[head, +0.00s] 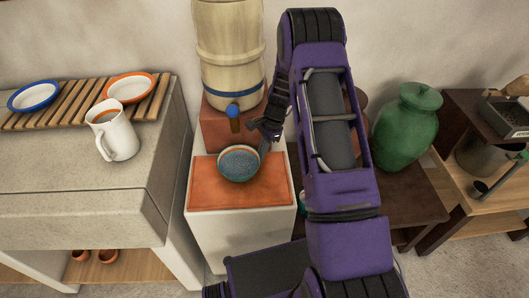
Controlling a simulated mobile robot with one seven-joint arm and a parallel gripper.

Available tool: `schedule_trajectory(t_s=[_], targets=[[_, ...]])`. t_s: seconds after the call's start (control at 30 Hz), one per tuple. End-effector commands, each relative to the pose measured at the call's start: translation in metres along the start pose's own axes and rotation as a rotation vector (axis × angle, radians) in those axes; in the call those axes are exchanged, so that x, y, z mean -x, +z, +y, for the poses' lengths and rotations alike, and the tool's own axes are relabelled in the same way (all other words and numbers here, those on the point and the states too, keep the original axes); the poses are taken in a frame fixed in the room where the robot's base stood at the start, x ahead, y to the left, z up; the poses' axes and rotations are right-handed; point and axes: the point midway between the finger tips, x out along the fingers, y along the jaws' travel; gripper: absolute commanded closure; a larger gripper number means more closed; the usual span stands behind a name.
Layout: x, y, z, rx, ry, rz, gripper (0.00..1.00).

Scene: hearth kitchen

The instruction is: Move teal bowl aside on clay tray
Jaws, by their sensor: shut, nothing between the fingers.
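The teal bowl (239,163) stands upright on the clay tray (215,196), toward its back and near the middle. The tray is a flat orange-brown slab on a white stand below the barrel's tap. My gripper (264,146) is shut and empty at the bowl's right back rim. I cannot tell whether the fingertips touch the bowl. My purple arm hides the area to the right of the tray.
A wooden barrel (229,55) with a blue tap (233,111) stands behind the bowl. A white jug (113,132) is on the counter at left. A green jar (407,128) stands at right. The tray's front is clear.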

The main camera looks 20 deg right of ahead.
Motion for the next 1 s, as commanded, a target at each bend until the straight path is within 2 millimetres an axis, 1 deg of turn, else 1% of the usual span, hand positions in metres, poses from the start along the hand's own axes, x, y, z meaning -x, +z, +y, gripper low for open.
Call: schedule_trajectory(t_s=[0.17, 0.23, 0.43, 0.5, 0.87, 0.97, 1.0], targets=[[0.0, 0.0, 0.0, 0.0, 0.0, 0.0, 1.0], [-0.001, 0.004, 0.0, 0.001, 0.001, 0.0, 1.0], [-0.009, 0.033, 0.0, 0.003, 0.002, -0.002, 1.0], [-0.011, 0.037, 0.0, 0.001, 0.001, -0.001, 1.0], [-0.009, 0.037, 0.0, 0.0, 0.0, 0.0, 1.0], [0.0, 0.037, -0.001, 0.0, -0.002, 0.0, 1.0], [0.006, 0.037, -0.001, 0.0, -0.002, 0.0, 1.0]])
